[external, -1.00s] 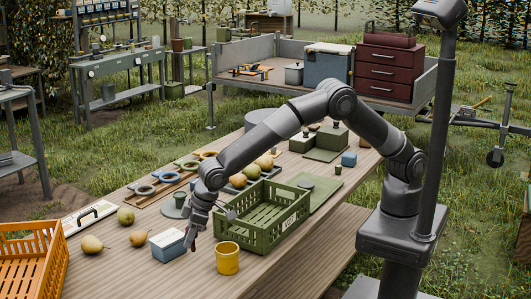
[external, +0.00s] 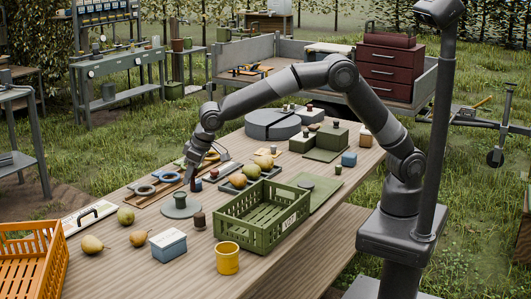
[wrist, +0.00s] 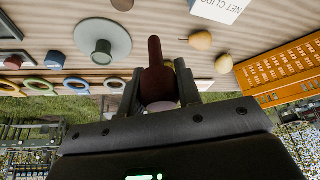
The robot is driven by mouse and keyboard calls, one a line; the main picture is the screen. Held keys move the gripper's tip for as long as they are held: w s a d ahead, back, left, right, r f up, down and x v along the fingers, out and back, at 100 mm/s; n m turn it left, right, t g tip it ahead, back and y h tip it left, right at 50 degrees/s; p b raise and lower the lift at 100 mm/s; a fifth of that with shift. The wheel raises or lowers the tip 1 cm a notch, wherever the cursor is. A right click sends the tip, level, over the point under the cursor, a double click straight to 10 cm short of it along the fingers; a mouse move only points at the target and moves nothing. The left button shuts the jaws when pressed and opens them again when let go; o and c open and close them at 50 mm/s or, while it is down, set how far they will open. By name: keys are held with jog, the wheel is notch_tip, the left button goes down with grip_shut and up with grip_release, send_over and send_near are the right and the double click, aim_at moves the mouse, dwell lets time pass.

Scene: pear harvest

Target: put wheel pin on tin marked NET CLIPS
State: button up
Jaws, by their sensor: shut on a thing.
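My gripper (external: 191,178) is shut on a dark red wheel pin, with a narrow shaft and wider base. The wheel pin (wrist: 156,76) stands out between the two fingers in the wrist view; in the external view it is too small to make out clearly. The tin marked NET CLIPS (external: 168,244) is a small blue box with a pale top on the near part of the table. Its white lettered face (wrist: 219,8) shows at the top edge of the wrist view. My gripper is above the table, behind the tin and apart from it.
A grey round base with a green knob (external: 180,205) and a brown peg (external: 199,220) stand between gripper and tin. A green crate (external: 262,218), yellow cup (external: 227,258), pears (external: 126,215) and coloured rings (external: 145,190) are nearby. An orange crate (external: 32,262) stands at left.

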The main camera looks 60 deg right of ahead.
jog(key=s+a+f, duration=0.1)
jog(key=a+f, duration=0.1)
jog(key=a, duration=0.1)
jog(key=a+f, duration=0.2)
jog(key=a, duration=0.2)
jog(key=s+a+f, duration=0.1)
jog(key=a+f, duration=0.1)
jog(key=a, duration=0.1)
jog(key=shift+s+a+f, duration=0.2)
jog(key=shift+s+f, duration=0.05)
jog(key=shift+s, duration=0.1)
jog(key=shift+a+f, duration=0.1)
jog(key=shift+f, duration=1.9)
jog(key=shift+f, duration=0.2)
jog(key=o, duration=1)
jog(key=v, duration=1.2)
jog(key=shift+r, duration=0.15)
